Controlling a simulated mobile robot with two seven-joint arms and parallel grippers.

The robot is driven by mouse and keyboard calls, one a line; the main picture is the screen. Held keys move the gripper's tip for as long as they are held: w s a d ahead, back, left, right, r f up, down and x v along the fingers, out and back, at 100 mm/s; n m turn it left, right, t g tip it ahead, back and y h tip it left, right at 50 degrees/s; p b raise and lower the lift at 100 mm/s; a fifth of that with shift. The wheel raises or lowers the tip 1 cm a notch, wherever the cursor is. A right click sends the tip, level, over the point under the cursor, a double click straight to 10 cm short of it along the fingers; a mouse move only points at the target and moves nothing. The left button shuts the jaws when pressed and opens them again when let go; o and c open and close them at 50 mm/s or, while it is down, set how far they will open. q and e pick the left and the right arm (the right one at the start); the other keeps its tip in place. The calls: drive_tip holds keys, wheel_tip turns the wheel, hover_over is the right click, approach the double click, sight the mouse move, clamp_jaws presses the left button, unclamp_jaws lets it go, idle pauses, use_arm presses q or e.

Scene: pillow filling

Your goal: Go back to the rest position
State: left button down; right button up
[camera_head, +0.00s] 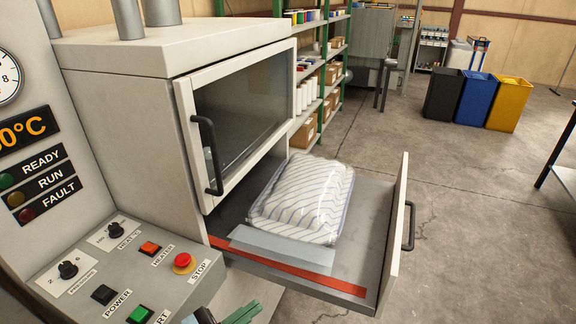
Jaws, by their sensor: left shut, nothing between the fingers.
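My left gripper (226,315) shows only in part at the bottom edge, as dark and green pieces just below the control panel. It is shut and empty, apart from the drawer and the pillow. The pillow (305,192), white with grey stripes and wrapped in clear plastic, lies in the pulled-out drawer (372,210) of the machine. A pale flap (282,247) of the bag stretches toward the drawer's red strip (290,268). My right gripper is not in view.
The control panel (125,272) with knobs and buttons is at lower left. The machine's windowed door (235,112) above the drawer is shut. Black, blue and yellow bins (509,104) stand at the back right. A table edge (566,178) shows at right. The floor between is clear.

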use_arm(q)
drive_tip(key=s+a+f+n+t+y, duration=0.1)
drive_tip(key=s+a+f+n+y, duration=0.25)
drive_tip(key=f+n+y, duration=0.2)
drive_tip(key=s+a+f+n+t+y, duration=0.2)
drive_tip(key=s+a+f+n+y, duration=0.1)
drive_tip(key=a+f+n+y, duration=0.3)
drive_tip(key=s+a+f+g+y, duration=0.1)
drive_tip(key=s+f+g, duration=0.2)
drive_tip(key=s+f, duration=0.3)
drive_tip(key=s+a+f+n+g+y+p, duration=0.1)
drive_tip(key=s+a+f+g+y, duration=0.1)
drive_tip(key=s+f, duration=0.4)
drive_tip(key=s+g, duration=0.1)
drive_tip(key=s, duration=0.2)
drive_tip(key=shift+y, duration=0.25)
